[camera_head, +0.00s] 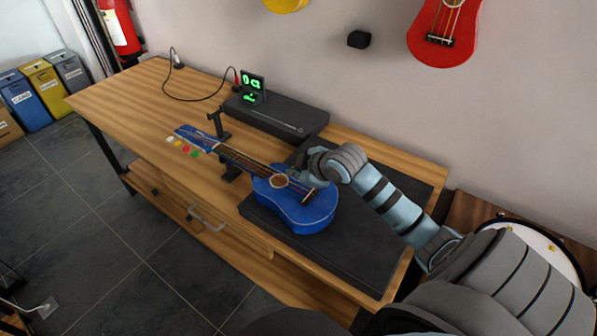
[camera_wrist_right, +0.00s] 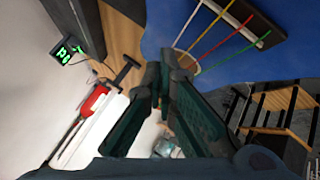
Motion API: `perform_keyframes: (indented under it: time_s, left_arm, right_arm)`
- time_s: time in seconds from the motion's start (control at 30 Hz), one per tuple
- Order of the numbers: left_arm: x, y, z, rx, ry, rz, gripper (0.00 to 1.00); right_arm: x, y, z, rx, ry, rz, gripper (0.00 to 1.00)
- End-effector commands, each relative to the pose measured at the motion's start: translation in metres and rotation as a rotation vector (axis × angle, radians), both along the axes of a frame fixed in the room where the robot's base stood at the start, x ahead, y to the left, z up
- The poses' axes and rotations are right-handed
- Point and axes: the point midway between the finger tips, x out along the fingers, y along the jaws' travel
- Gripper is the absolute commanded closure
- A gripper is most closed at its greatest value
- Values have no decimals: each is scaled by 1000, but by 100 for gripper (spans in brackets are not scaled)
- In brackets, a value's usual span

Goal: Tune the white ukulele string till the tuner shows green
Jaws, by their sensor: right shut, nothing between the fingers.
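The blue ukulele (camera_head: 305,208) lies with its body on a dark mat and its neck on a stand, headstock (camera_head: 195,134) toward the left. Coloured tuning pegs line the headstock's near side, the white peg (camera_head: 170,140) at the far end. The right wrist view shows white (camera_wrist_right: 188,24), red, yellow and green strings over the sound hole. The tuner (camera_head: 252,88) has a dark screen with green characters; it also shows in the right wrist view (camera_wrist_right: 68,51). My right gripper (camera_head: 303,170) is shut and empty above the body, near the strings; contact is unclear. My left gripper is out of view.
A black case (camera_head: 275,115) lies behind the neck, with the tuner at its left end. A cable (camera_head: 190,98) runs along the back of the wooden table (camera_head: 130,88). The table's left part is clear. A drum (camera_head: 540,245) stands at the right.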

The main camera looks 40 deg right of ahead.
Motion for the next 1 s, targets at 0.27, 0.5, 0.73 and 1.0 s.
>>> perform_keyframes:
  time_s: [0.27,0.5,0.73,1.0]
  left_arm:
    - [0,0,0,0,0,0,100]
    - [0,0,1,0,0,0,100]
    - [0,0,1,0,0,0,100]
    - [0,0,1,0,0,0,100]
  right_arm:
    - [0,0,0,0,0,0,100]
    - [0,0,-5,0,0,0,100]
    - [0,0,-8,-1,1,0,100]
    - [0,0,-9,0,0,0,100]
